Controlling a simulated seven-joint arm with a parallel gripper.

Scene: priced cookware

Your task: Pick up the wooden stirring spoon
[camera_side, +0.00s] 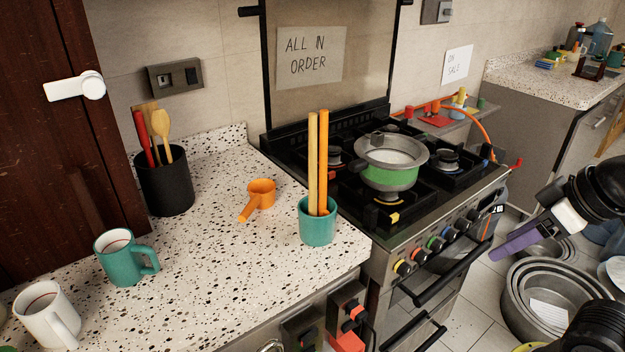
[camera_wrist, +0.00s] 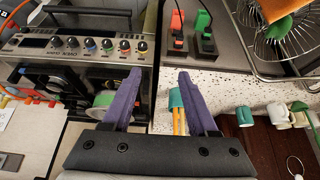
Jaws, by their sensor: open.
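A wooden spoon (camera_side: 163,128) with a rounded head stands in a black utensil holder (camera_side: 167,184) at the counter's back left. A red-handled utensil (camera_side: 143,136) and another wooden utensil (camera_side: 149,110) stand beside it. Two long wooden sticks (camera_side: 318,160) stand in a teal cup (camera_side: 317,228) near the front edge; I cannot tell what they are. My gripper (camera_side: 502,248) is off to the right, beyond the stove and far from the spoon. In the wrist view its purple fingers (camera_wrist: 160,77) are apart and empty. The teal cup (camera_wrist: 175,98) is partly hidden there by the right finger.
The stove (camera_side: 395,240) with a green pot (camera_side: 390,177) stands between my gripper and the counter (camera_side: 215,285). An orange scoop (camera_side: 261,193), a teal mug (camera_side: 122,258) and a white mug (camera_side: 46,314) are on the counter. Stacked metal pans (camera_side: 535,290) stand at the lower right.

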